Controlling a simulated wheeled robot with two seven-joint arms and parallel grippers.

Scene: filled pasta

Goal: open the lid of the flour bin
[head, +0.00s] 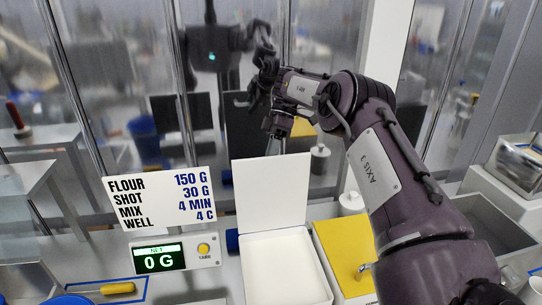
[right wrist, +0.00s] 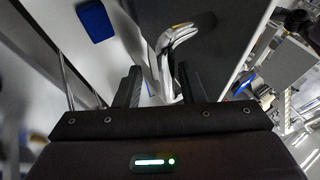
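The flour bin (head: 328,292) is the white, open-topped box at the bottom centre of the head view, its inside pale. Its white lid (head: 272,192) stands upright at the back edge. My right gripper (head: 277,140) is at the lid's top edge, partly behind it. In the right wrist view the fingers of my right gripper (right wrist: 158,85) are apart. A curved metal handle (right wrist: 163,45) passes between them, nearer the right finger; I cannot tell whether they touch. My left gripper is out of view.
A yellow-lidded bin (head: 340,245) stands right of the flour bin. A scale display (head: 160,259) reads 0 G, below a recipe sign (head: 160,197). A white lidded jar (head: 351,203) stands behind. Glass panels close the back.

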